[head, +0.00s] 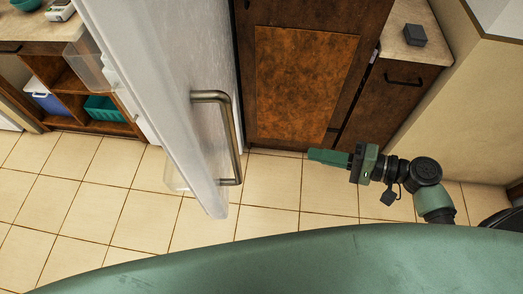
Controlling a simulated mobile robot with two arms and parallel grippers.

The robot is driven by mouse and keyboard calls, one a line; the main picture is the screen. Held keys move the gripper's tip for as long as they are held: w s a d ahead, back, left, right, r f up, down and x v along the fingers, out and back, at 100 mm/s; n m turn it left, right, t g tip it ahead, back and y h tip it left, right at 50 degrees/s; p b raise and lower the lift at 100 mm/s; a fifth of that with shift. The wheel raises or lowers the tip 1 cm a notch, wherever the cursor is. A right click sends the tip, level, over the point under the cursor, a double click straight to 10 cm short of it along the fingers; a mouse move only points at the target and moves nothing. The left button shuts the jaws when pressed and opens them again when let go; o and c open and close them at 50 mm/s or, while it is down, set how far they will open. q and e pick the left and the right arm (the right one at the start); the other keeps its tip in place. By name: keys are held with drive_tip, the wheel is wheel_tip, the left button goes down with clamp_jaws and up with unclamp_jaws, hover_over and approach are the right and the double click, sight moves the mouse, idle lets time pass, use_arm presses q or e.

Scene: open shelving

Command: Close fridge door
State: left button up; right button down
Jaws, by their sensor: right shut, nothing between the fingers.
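The white fridge door (165,80) stands swung open, its edge toward me and its outer face turned to the right. A metal bar handle (231,140) is fixed on that face. Clear door bins show on the door's left side. My right gripper (312,155) is shut and empty, to the right of the handle and apart from it, pointing left. The fridge body is not clearly visible. My left gripper is not in the view.
A brown wooden cabinet (300,85) and a drawer unit with a dark box (415,35) on top stand behind. Open shelving (70,85) with a teal bin (103,110) is at the left. Tiled floor (100,205) around the door's lower end is clear.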

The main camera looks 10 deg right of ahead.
drive_tip(key=s+a+r+n+g+y, duration=0.1)
drive_tip(key=s+r+y, duration=0.1)
drive_tip(key=r, duration=0.4)
drive_tip(key=s+a+r+n+g+y, duration=0.1)
drive_tip(key=s+a+r+n, duration=0.1)
drive_tip(key=r, duration=0.3)
use_arm(q)
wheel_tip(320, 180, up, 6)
drive_tip(key=p, duration=0.6)
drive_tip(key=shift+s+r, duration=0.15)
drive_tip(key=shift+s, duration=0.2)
use_arm(e)
drive_tip(key=s+a+x, duration=0.1)
drive_tip(key=s+x, duration=0.1)
drive_tip(key=x, duration=1)
drive_tip(key=shift+s+a+r, duration=0.15)
drive_tip(key=shift+s+r, duration=0.05)
drive_tip(key=shift+r, duration=0.1)
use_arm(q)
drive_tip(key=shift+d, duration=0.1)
